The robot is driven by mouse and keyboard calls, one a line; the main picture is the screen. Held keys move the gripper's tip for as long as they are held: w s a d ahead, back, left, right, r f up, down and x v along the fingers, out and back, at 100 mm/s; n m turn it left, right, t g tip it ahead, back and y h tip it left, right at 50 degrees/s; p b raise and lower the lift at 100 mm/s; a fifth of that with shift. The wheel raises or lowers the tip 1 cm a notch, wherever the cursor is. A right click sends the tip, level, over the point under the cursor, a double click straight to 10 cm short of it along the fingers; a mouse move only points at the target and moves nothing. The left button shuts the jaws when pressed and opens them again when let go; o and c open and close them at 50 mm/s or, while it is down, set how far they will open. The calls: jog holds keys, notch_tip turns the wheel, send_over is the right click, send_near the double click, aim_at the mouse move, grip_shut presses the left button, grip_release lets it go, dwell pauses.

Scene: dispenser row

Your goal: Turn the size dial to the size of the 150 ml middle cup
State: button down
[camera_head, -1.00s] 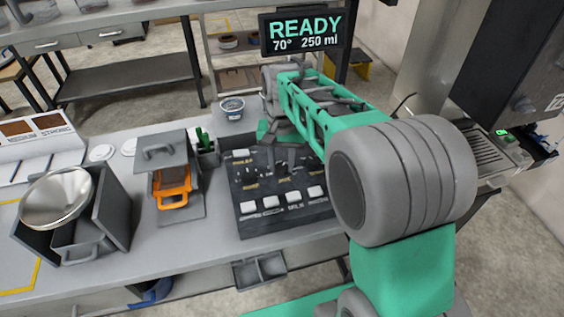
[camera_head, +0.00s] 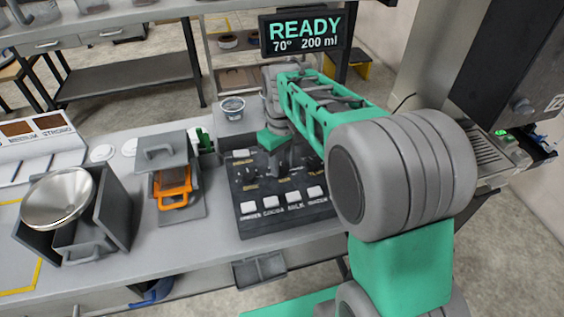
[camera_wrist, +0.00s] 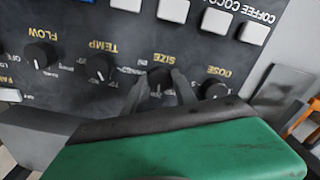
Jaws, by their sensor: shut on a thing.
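The size dial (camera_wrist: 160,77) is a dark knob under the word SIZE on the black control panel in the wrist view, upside down there. My gripper (camera_wrist: 158,88) is shut on this dial, one finger on each side. In the head view my gripper (camera_head: 284,168) reaches down onto the panel (camera_head: 290,224), and my arm hides the dial. The display (camera_head: 305,35) reads READY, 70° and 200 ml. I cannot pick out a 150 ml middle cup.
The DOSE knob (camera_wrist: 215,90) sits close beside my fingers, with the TEMP knob (camera_wrist: 98,68) and FLOW knob (camera_wrist: 40,55) on the other side. White buttons (camera_head: 271,203) line the panel's front. An orange-handled container (camera_head: 174,190) and a metal bowl (camera_head: 57,197) stand to the left.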

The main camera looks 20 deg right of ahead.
aim_at(282, 167)
jog(key=n, duration=0.4)
jog(key=shift+n, duration=2.2)
jog(key=c, duration=1)
grip_release()
notch_tip(282, 167, up, 8)
jog(key=shift+f, duration=0.1)
